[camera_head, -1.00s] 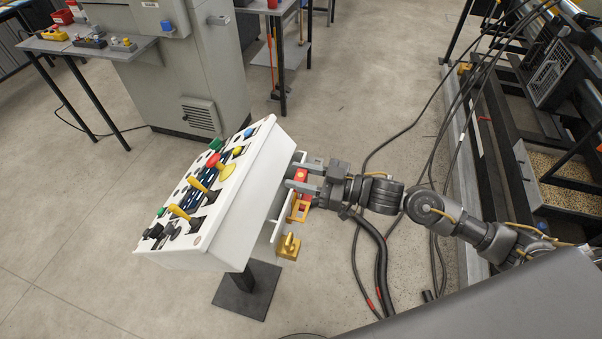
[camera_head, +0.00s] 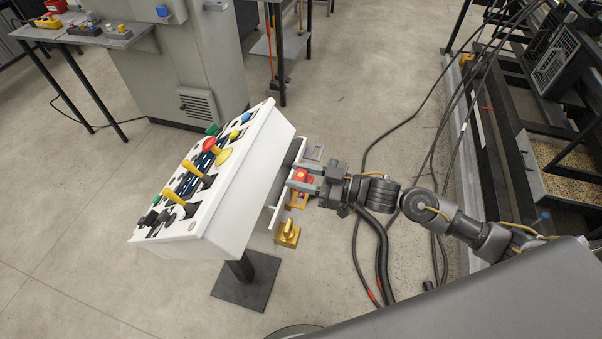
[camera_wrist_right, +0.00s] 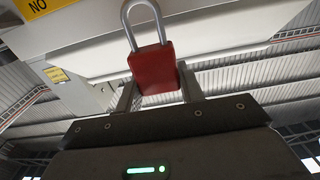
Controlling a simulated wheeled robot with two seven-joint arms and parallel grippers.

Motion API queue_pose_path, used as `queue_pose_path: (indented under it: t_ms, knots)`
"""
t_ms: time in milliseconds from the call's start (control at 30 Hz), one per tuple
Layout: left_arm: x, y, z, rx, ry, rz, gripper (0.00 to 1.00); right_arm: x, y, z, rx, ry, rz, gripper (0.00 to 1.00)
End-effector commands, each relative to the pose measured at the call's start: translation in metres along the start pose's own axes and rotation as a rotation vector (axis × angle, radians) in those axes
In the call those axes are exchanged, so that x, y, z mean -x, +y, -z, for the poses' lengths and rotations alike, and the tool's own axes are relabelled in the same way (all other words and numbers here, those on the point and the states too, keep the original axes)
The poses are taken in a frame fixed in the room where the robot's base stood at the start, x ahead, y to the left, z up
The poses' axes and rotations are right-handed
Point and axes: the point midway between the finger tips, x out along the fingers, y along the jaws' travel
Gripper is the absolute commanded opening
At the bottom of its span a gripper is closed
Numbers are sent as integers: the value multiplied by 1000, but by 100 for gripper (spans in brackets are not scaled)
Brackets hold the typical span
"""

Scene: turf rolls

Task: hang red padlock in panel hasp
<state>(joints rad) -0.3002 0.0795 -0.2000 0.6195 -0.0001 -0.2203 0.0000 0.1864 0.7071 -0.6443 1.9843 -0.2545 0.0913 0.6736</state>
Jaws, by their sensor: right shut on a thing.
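The red padlock (camera_head: 301,175) is between the fingers of my right gripper (camera_head: 304,177), beside the right side of the white control panel (camera_head: 240,195). In the right wrist view the padlock's red body (camera_wrist_right: 155,70) is held between the two fingers. Its grey shackle (camera_wrist_right: 143,12) points up, away from the gripper, and looks empty. An orange-yellow bracket (camera_head: 297,201), perhaps the hasp, shows just below the padlock. Whether the shackle touches anything on the panel is hidden in the head view. My left gripper is not in view.
A gold block-like part (camera_head: 288,235) sits below the bracket. The panel stands on a dark floor plate (camera_head: 246,283). Black cables (camera_head: 381,255) run on the floor near my right arm. A grey cabinet (camera_head: 190,65) stands behind. Floor at left is clear.

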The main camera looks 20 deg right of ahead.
Motion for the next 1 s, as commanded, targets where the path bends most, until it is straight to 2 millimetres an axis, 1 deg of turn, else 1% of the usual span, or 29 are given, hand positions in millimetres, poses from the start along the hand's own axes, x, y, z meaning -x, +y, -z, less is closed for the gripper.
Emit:
queue_pose_path:
  t_ms: [1000]
  knots:
    - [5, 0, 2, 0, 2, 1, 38, 0, 0, 1, 0, 1, 0, 13]
